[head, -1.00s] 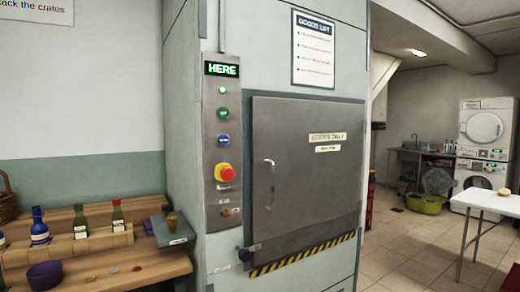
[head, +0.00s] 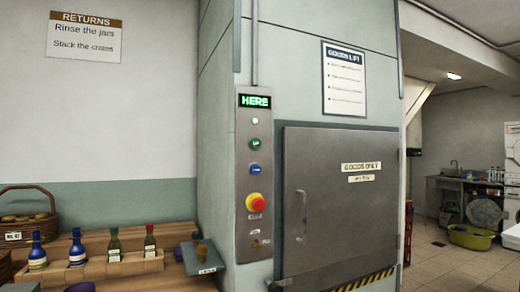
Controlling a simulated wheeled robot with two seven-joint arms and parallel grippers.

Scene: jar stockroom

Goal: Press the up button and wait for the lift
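The lift's control panel (head: 254,188) is a tall metal plate left of the lift door. Its display (head: 254,101) is lit green and reads "HERE". Below it are a small lit lamp (head: 255,121), a green button (head: 255,144) that appears to be the up button, a blue button (head: 254,169) and a red emergency knob (head: 256,202) on a yellow base. The grey goods lift door (head: 338,205) is shut, with a vertical handle (head: 301,215) on its left side. Neither of my grippers shows in the head view.
A yellow-green tub (head: 470,237) stands on the tiled floor at the right, where there is open room.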

